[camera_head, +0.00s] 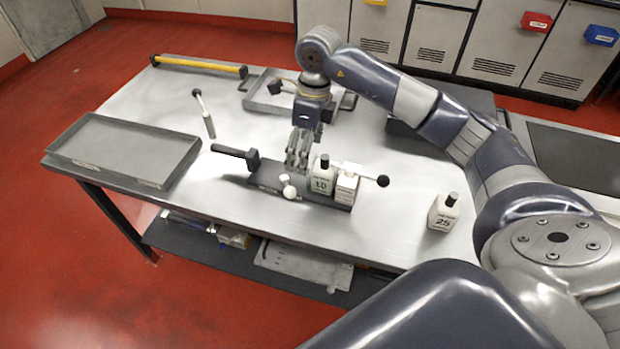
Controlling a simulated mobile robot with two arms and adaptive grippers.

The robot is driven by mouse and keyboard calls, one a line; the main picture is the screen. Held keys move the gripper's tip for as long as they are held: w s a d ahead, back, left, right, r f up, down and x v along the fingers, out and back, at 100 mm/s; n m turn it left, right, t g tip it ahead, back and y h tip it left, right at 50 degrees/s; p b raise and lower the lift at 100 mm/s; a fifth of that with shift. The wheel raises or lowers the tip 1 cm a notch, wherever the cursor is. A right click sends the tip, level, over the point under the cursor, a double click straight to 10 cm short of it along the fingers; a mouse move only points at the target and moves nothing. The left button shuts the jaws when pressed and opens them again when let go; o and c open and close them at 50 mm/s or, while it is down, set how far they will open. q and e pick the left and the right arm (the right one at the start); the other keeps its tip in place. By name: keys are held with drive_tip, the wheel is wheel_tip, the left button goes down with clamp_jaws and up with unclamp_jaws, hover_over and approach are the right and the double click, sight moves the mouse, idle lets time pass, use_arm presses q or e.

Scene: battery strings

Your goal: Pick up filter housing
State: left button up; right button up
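My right gripper (298,152) points down over a dark rack (264,180) near the middle of the bench. Its fingers are close beside the white block marked 10 (322,182); I cannot tell whether they are open, or touch or hold anything. A second white block (346,190) stands beside it in the rack, with a white rod ending in a black ball above it. A small white knobbed piece (288,188) is at the rack's front. Another white block marked 25 (443,213) stands upright alone to the right. I cannot tell which thing is the filter housing. My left gripper is out of view.
A large empty grey tray (122,148) lies at the left. A dark hammer-shaped tool (237,155) is beside the rack. A yellow bar (200,66) and shallow tray (264,99) lie at the back.

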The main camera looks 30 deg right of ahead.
sight(317, 164)
drive_tip(key=d, duration=0.1)
drive_tip(key=d+h, duration=0.1)
drive_tip(key=d, duration=0.1)
drive_tip(key=shift+s+d+r, duration=0.25)
drive_tip(key=shift+r, duration=0.05)
wheel_tip(317, 164, down, 5)
drive_tip(key=shift+d+r+p, duration=0.1)
drive_tip(key=shift+r+p, duration=0.05)
drive_tip(key=shift+p, duration=0.35)
wheel_tip(317, 164, down, 5)
drive_tip(key=shift+w+r+p, duration=0.15)
drive_tip(key=shift+p, duration=0.8)
drive_tip(key=shift+f, duration=0.55)
drive_tip(key=c, duration=1.7)
drive_tip(key=shift+w+r, duration=0.1)
drive_tip(key=shift+r, duration=0.05)
drive_tip(key=shift+c, duration=0.9)
